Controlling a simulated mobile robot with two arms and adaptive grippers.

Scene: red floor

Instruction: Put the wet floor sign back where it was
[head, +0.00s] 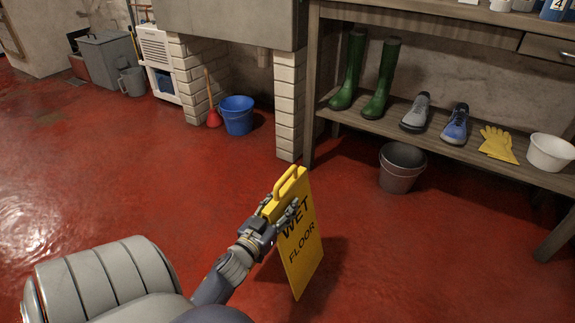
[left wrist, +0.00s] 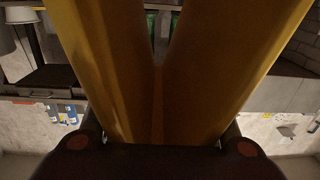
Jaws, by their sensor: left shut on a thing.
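The yellow wet floor sign (head: 299,241) hangs in front of me in the head view, with its handle at the top and its lettering facing right. My left gripper (head: 277,222) is shut on the sign near its upper part, below the handle. A shadow lies on the floor beside the sign; I cannot tell whether its lower edge touches the floor. In the left wrist view, the sign's yellow panels (left wrist: 130,70) fill the middle, meeting in a V just beyond the fingers. My right gripper is not in view.
Open red floor (head: 130,175) spreads to the left, with a wet shiny patch (head: 25,215) at the far left. A grey bucket (head: 402,167) stands under the shelf (head: 350,117) holding boots and shoes. A blue bucket (head: 237,116) and a red plunger (head: 213,117) stand between brick pillars.

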